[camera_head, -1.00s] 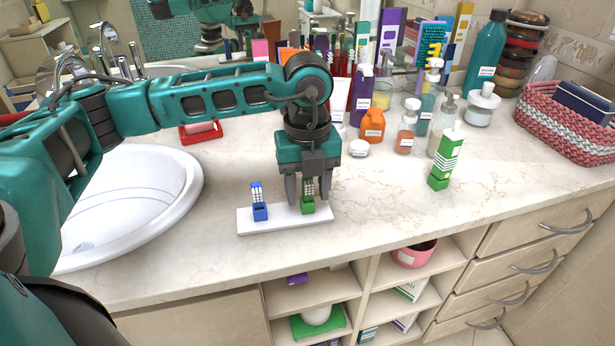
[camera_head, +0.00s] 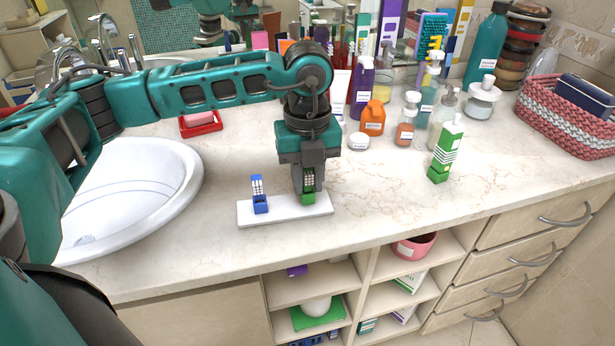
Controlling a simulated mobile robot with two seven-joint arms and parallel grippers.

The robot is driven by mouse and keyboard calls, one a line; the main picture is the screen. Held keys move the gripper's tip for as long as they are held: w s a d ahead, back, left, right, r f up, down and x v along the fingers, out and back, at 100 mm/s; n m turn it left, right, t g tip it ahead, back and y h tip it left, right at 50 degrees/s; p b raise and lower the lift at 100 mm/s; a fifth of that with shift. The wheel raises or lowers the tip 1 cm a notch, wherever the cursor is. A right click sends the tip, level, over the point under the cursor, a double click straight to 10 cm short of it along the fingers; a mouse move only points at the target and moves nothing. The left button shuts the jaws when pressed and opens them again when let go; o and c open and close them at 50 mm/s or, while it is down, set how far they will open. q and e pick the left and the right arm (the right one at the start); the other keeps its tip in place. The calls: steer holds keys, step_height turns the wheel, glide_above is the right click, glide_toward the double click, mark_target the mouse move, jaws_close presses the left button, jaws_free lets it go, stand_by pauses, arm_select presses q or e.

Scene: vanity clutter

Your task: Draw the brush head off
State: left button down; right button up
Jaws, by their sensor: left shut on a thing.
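A white board (camera_head: 283,214) lies on the counter near its front edge. A blue brush head (camera_head: 260,205) with pale bristles stands upright on its left part. A green brush head (camera_head: 308,198) with pale bristles stands upright on its right part. My left gripper (camera_head: 306,190) points straight down over the green brush head and is shut on it. The fingers partly hide its upper part. The base of the green head seems to be at the board. My right gripper is not in view.
A white sink basin (camera_head: 130,195) is at the left. A woven basket (camera_head: 565,120) is at the far right. The counter right of the board is clear.

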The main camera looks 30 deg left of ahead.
arm_select(q)
steer(key=shift+r+p, duration=0.5)
steer(key=shift+r, duration=1.65)
